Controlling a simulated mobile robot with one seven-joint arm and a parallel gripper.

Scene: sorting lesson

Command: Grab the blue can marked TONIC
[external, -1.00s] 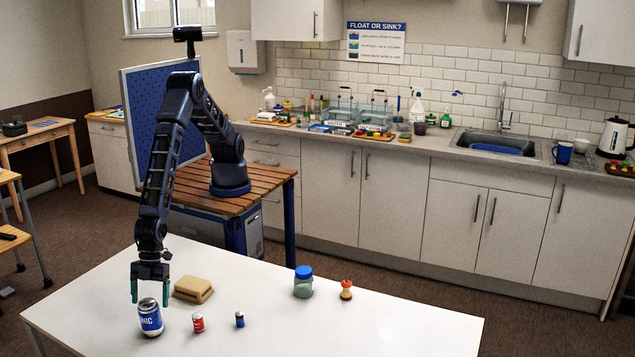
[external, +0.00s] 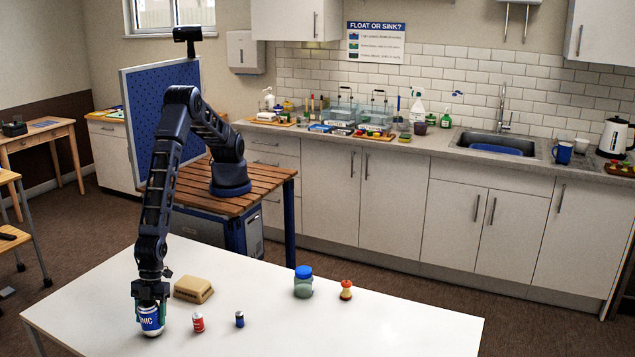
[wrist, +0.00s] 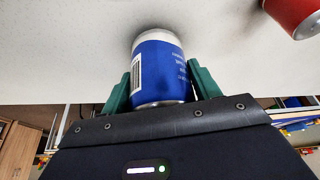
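The blue can marked TONIC (external: 150,322) stands upright on the white table at its near left; the end of its label shows. In the wrist view the can (wrist: 160,72) fills the space between my two green fingers, with its silver rim toward me. My gripper (external: 150,312) has come down from above, with one finger on each side of the can. The fingers (wrist: 160,88) lie close along both sides of the can. I cannot tell whether they press on it or leave a thin gap.
A small red can (external: 198,322) stands close to the right, with a small dark blue can (external: 239,319) beyond it. A tan block (external: 193,289) lies behind. The table's right part is clear.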

